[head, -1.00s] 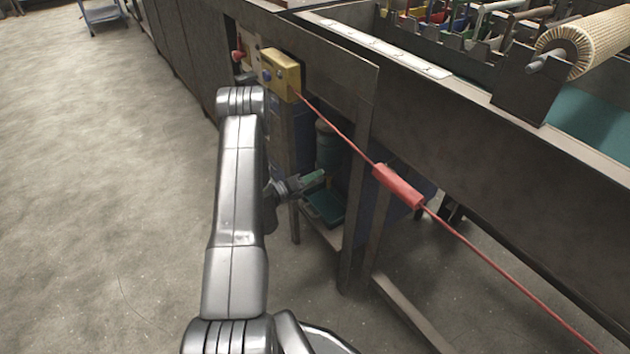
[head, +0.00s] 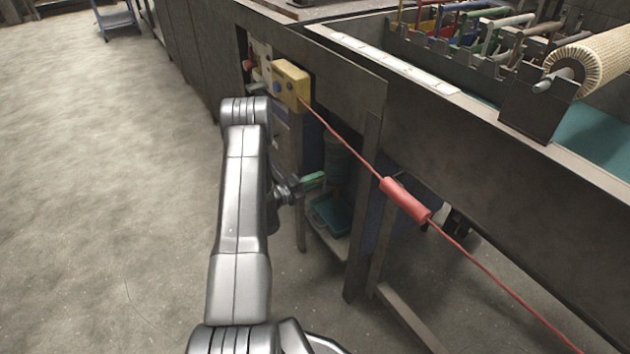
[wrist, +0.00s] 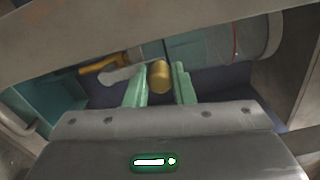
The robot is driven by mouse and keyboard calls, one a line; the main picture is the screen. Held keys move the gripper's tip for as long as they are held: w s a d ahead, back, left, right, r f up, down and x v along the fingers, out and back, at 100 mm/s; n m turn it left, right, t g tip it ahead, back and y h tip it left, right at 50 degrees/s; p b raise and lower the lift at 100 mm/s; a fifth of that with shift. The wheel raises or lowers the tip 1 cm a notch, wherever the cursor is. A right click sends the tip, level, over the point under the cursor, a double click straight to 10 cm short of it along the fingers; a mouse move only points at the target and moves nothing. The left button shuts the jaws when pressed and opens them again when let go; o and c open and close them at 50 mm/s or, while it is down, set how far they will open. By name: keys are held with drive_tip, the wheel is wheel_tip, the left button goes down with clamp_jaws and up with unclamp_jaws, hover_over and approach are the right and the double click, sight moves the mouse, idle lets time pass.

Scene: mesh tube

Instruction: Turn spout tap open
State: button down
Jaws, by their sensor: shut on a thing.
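In the wrist view, the green fingers of my gripper (wrist: 160,84) stand one on each side of a rounded brass part of the tap (wrist: 159,76). My gripper is shut on this part. A pale grey lever-like piece (wrist: 122,75) lies just left of it, and an orange-yellow piece (wrist: 103,63) lies behind that. Which way the tap is turned I cannot tell. In the head view, my gripper (head: 314,180) reaches into the space under the machine's side. The tap cannot be made out there.
A teal cylinder (wrist: 226,45) is behind the tap. A teal tray (head: 332,213) sits low under the machine. A yellow box (head: 291,84) and a red cable with a red grip (head: 405,199) hang along the machine's side. Open floor (head: 110,200) is to the left.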

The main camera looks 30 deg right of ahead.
drive_tip(key=c, duration=1.2)
unclamp_jaws()
drive_tip(key=shift+c, duration=0.2)
drive_tip(key=s+a+p, duration=0.1)
drive_tip(key=a+p, duration=0.1)
drive_tip(key=a, duration=1.1)
drive_tip(key=shift+a+p, duration=0.3)
drive_tip(key=shift+a, duration=0.1)
drive_tip(key=d+b, duration=0.1)
drive_tip(key=d, duration=0.8)
drive_tip(key=w+d+b, duration=0.1)
drive_tip(key=d, duration=0.4)
drive_tip(key=shift+b, duration=0.3)
drive_tip(key=shift+a, duration=0.1)
